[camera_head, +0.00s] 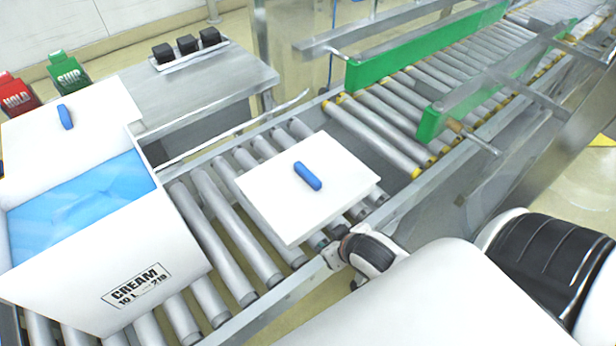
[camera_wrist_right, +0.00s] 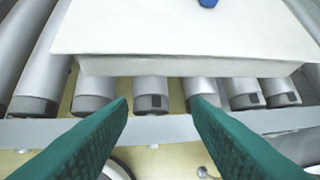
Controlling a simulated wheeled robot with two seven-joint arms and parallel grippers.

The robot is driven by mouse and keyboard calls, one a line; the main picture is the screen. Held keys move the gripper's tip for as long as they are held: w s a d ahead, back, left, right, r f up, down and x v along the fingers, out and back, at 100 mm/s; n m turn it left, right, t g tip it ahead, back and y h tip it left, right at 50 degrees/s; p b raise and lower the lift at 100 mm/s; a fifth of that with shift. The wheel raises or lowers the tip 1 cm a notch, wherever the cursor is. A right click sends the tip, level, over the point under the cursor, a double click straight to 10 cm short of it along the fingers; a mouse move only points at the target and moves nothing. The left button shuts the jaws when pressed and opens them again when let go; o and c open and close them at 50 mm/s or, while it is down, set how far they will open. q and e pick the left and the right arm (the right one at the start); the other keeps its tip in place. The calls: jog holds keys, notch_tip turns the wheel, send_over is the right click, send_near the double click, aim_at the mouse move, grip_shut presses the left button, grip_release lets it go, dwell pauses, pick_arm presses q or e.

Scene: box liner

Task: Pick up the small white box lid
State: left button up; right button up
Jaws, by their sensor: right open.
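A white box lid (camera_head: 290,205) with a blue handle (camera_head: 307,176) lies flat on the conveyor rollers in the middle of the head view. Its near edge and part of the handle also show at the top of the right wrist view (camera_wrist_right: 180,62). My right gripper (camera_head: 338,248) is beside the lid's near right side, over the conveyor's near rail. In the wrist view its two green fingers (camera_wrist_right: 160,103) are spread, with nothing between them, and point at the lid's edge. The lid appears apart from the fingers. My left gripper is not in view.
A white CREAM box (camera_head: 150,245) with a blue liner (camera_head: 85,205) stands on the rollers at left. Another white panel with a blue handle (camera_head: 65,117) is behind it. Green guides (camera_head: 430,45) flank the conveyor's far part. A metal side table (camera_head: 200,85) holds black blocks.

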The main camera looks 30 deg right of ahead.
aim_at(309, 174)
jog(key=w+d+r+t, duration=0.1)
jog(key=w+d+r, duration=0.1)
jog(key=w+d+r+t+y, duration=0.1)
jog(key=w+d+r+t, duration=0.1)
jog(key=w, duration=0.1)
jog(key=w+d+r+t, duration=0.2)
jog(key=w, duration=0.1)
jog(key=shift+w+y, duration=0.25)
jog(key=shift+y, duration=0.15)
jog(key=shift+w+f, duration=0.1)
jog(key=shift+w, duration=0.3)
jog(key=x, duration=0.5)
jog(key=shift+w+a+f, duration=0.1)
jog(key=shift+w, duration=0.25)
jog(key=shift+x, duration=2.75)
jog(key=shift+w, duration=0.1)
jog(key=shift+c, duration=0.5)
jog(key=shift+r, duration=0.2)
grip_shut()
